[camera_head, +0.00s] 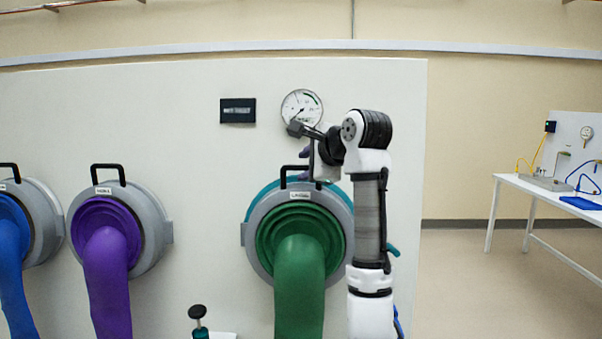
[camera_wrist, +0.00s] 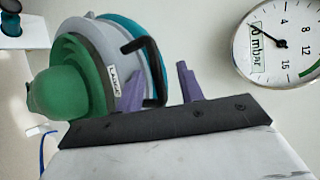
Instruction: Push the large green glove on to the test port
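The large green glove (camera_head: 300,263) hangs from a grey ring (camera_head: 257,232) with a black handle (camera_head: 283,177) on top and a small label below it. The green glove also shows in the wrist view (camera_wrist: 62,92). A teal ring (camera_wrist: 135,30) shows behind the grey ring, against the panel; I cannot tell how tightly the two meet. My gripper (camera_wrist: 160,68) has two purple fingers standing apart, at the black handle (camera_wrist: 152,62). The handle appears between them, but contact is unclear. In the head view my arm hides the ring's right edge.
A purple glove (camera_head: 107,270) and a blue glove (camera_head: 12,265) hang at left. A black knob (camera_head: 198,312) stands below. A white bench (camera_head: 556,187) is at far right, with open floor before it.

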